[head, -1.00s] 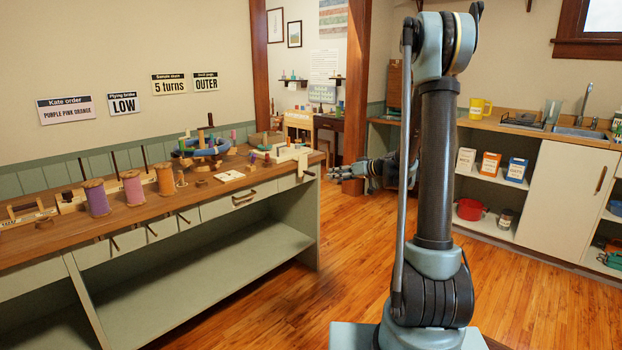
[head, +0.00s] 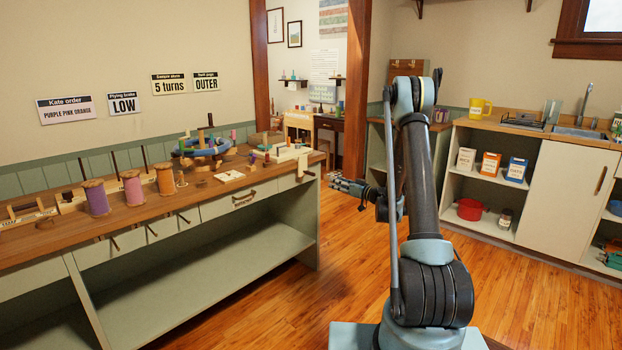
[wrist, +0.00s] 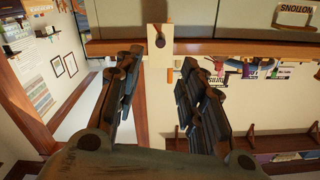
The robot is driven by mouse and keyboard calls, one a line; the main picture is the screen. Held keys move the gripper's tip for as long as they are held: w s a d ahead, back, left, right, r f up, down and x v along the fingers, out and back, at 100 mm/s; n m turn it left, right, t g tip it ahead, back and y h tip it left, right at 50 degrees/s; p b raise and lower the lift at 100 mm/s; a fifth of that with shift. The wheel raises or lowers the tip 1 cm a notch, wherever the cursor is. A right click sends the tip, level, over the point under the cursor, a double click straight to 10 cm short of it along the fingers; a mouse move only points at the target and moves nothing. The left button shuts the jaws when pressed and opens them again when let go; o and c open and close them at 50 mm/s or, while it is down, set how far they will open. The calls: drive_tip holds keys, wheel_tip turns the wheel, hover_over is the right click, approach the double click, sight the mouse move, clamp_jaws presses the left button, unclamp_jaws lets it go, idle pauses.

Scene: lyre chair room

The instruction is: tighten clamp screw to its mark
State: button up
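A pale cream clamp (head: 304,163) sits at the right end of the workbench, with its dark clamp screw (head: 308,174) below. I cannot make out the mark.
The bench (head: 150,207) holds purple, pink and orange spools, a blue ring stand (head: 203,146) and small wooden parts. Drawer handles stick out along its front.

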sight(311, 174)
drive_tip(key=x, duration=1.6)
drive_tip(key=shift+w+a, duration=0.25)
drive_tip(key=shift+a, duration=0.05)
clamp_jaws()
